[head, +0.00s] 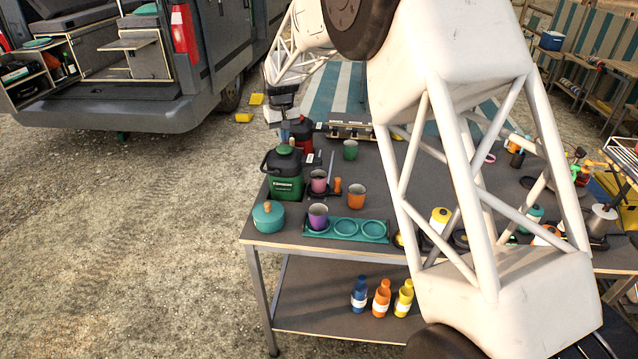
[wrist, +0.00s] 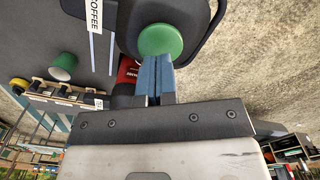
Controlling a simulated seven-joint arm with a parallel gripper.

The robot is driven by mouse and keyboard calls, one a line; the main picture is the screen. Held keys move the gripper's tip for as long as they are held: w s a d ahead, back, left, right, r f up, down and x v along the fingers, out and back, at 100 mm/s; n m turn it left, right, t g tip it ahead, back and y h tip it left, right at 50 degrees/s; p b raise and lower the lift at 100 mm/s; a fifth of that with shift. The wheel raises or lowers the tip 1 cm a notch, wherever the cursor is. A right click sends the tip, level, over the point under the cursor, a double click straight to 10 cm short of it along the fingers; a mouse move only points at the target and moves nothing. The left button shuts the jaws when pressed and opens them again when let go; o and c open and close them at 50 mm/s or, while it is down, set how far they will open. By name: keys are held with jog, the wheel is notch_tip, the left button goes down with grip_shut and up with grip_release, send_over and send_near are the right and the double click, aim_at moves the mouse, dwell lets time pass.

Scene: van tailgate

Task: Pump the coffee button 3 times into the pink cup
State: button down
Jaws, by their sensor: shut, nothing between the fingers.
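The green dispenser (head: 284,185) with a black lid stands at the table's left side. Its round green button (wrist: 160,40) fills the upper middle of the wrist view, and a COFFEE label (wrist: 95,14) lies beside it. My gripper (wrist: 158,62) is shut and empty, its blue fingertips at the button's edge in the wrist view; I cannot tell whether they touch it. In the head view my gripper (head: 285,132) is just above the dispenser's top. The pink cup (head: 319,183) stands upright just right of the dispenser; its inside is too small to read.
A red dispenser (head: 303,138) stands behind the green one. A purple cup (head: 318,217) sits on the teal tray (head: 335,236), with an orange cup (head: 356,197), a green cup (head: 350,151) and a teal pot (head: 268,218) nearby. My arm hides much of the table's right half.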

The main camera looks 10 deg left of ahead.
jog(key=shift+r, duration=0.15)
jog(key=shift+r, duration=1.85)
jog(key=shift+s+d+r, duration=0.1)
jog(key=shift+d+r, duration=0.1)
jog(key=shift+d, duration=0.05)
jog(key=s+d+r+m, duration=0.1)
jog(key=s+d+r, duration=0.3)
jog(key=s+d, duration=0.35)
jog(key=s+d+r+m+t, duration=0.1)
jog(key=s+d+r, duration=0.4)
jog(key=d, duration=0.4)
jog(key=s+d+r+m, duration=0.1)
jog(key=s+d+r, duration=0.2)
jog(key=s+d, duration=0.5)
jog(key=s+d+f+m, duration=0.1)
jog(key=s+d, duration=0.4)
jog(key=s, duration=0.5)
jog(key=s+d+f+m+t, duration=0.1)
jog(key=s+d+f, duration=0.2)
jog(key=s, duration=0.8)
jog(key=s+d+f+m, duration=0.1)
jog(key=s+d+f, duration=0.1)
jog(key=s+d, duration=0.6)
jog(key=s, duration=0.2)
jog(key=shift+s+t, duration=0.3)
jog(key=shift+s, duration=0.1)
